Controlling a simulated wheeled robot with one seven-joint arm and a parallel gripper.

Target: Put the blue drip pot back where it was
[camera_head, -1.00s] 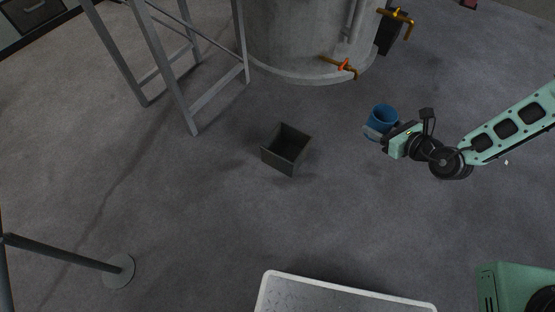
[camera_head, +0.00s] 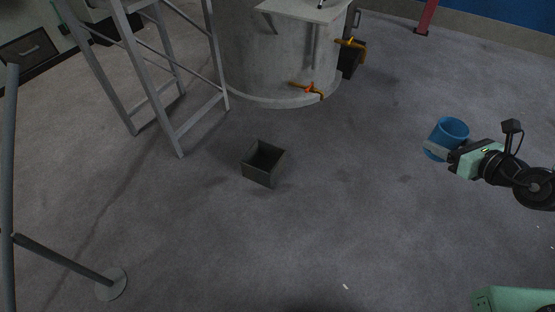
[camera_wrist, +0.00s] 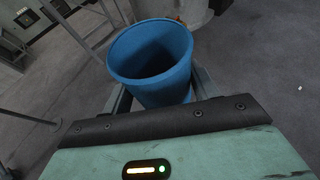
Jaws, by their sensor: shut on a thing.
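The blue drip pot (camera_head: 447,136) is a round, open-topped pot at the right of the head view. My gripper (camera_head: 436,149) is shut on it and holds it above the floor. In the wrist view the pot (camera_wrist: 154,62) stands between the gripper's fingers (camera_wrist: 160,92), its open mouth tilted toward the camera, and I see no contents. The pot's lower part is hidden behind the gripper's body in the wrist view.
A dark open box (camera_head: 262,164) sits on the floor at the centre. Behind it stands a big grey cylindrical tank (camera_head: 275,60) with orange-handled taps (camera_head: 308,89). A metal frame (camera_head: 165,75) stands at left, with a pole on a round base (camera_head: 111,284).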

